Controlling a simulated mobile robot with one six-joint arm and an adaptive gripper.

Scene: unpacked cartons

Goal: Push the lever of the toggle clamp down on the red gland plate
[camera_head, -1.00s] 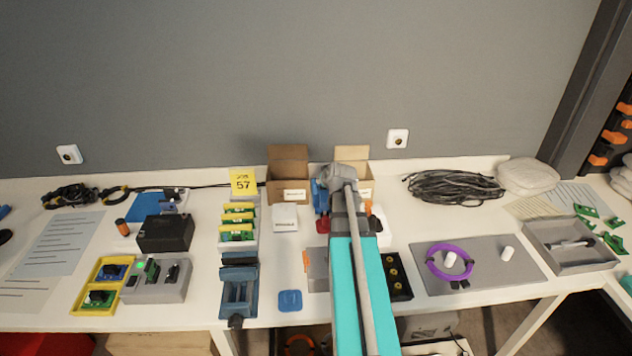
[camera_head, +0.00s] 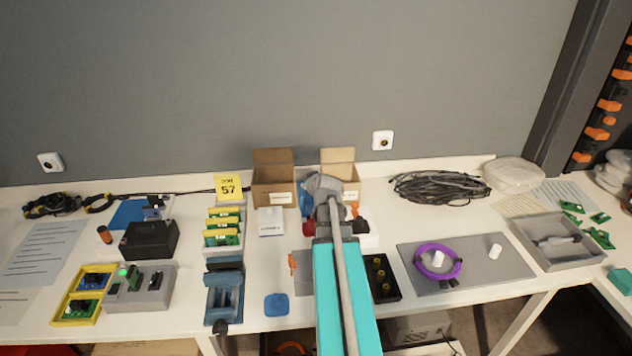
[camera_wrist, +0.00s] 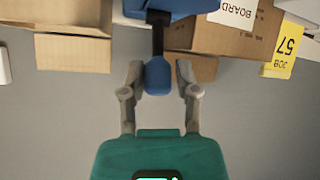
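My gripper is at the far end of my teal arm in the head view, mostly hidden behind my own wrist. In the wrist view my gripper (camera_wrist: 162,83) is open, with one grey finger on each side of a blue lever grip (camera_wrist: 158,76). Narrow gaps show between the grip and both fingers. The grip sits on a black rod from a blue body (camera_wrist: 178,7), probably the toggle clamp. In the head view a blue part (camera_head: 306,200) and a red piece (camera_head: 308,231), possibly the gland plate, show left of my wrist. My arm hides the rest.
Two open cardboard boxes (camera_head: 273,191) stand close behind, by the wall. A white box (camera_head: 271,222) and blue fixture (camera_head: 224,291) are to the left. A black tray (camera_head: 383,278) and grey mat (camera_head: 468,264) with a purple ring are to the right.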

